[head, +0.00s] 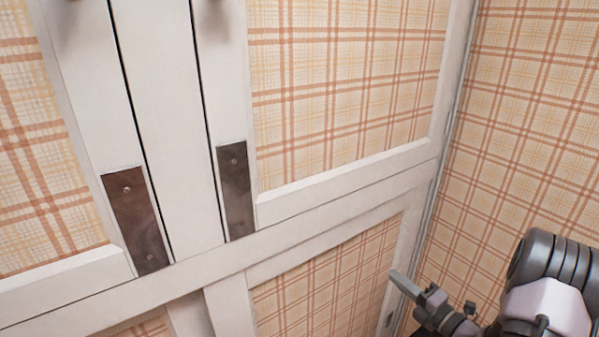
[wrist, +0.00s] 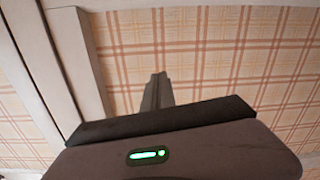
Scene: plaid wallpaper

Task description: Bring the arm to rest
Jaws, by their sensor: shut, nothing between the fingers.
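My gripper (head: 407,285) is at the lower right of the head view, in front of the lower plaid panel near the corner. Its fingers point up and left and are shut with nothing between them. In the wrist view the closed fingers (wrist: 158,92) stick out beyond the dark gripper body, which shows a green light. My arm (head: 550,285) enters from the lower right edge. I cannot tell how far the fingertips are from the panel.
White-framed plaid doors (head: 345,80) fill the head view, with dark metal plates (head: 137,220) on their stiles. Blurred knobs show at the top edge. A plaid wall (head: 530,130) stands at the right, close beside my arm.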

